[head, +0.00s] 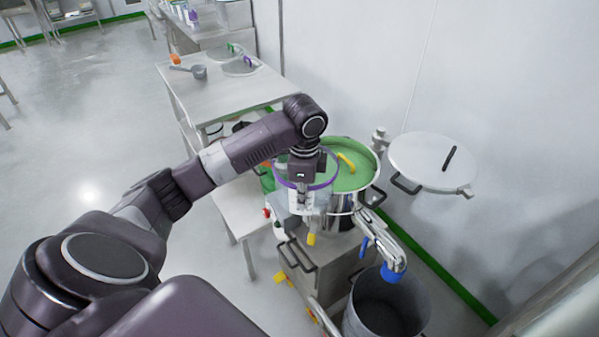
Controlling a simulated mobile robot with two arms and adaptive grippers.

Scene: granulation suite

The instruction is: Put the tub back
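The tub (331,181), pale with a purple rim, is at the near left side of the steel mixer bowl and overlaps it in the head view. My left gripper (302,196) reaches in from the left and appears shut on the tub's near wall and rim. The gripper and wrist hide much of the tub, and its contents do not show clearly. The bowl (371,164) is open and has green material inside, with a yellow piece (346,161) over it. My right gripper is not in view.
The bowl's round lid (425,160) stands open at the right. A blue-ended chute (391,270) extends above a grey bin (385,308). A steel table (215,105) at the back left bears a scoop (199,72) and a round lid (240,66), with free room in front.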

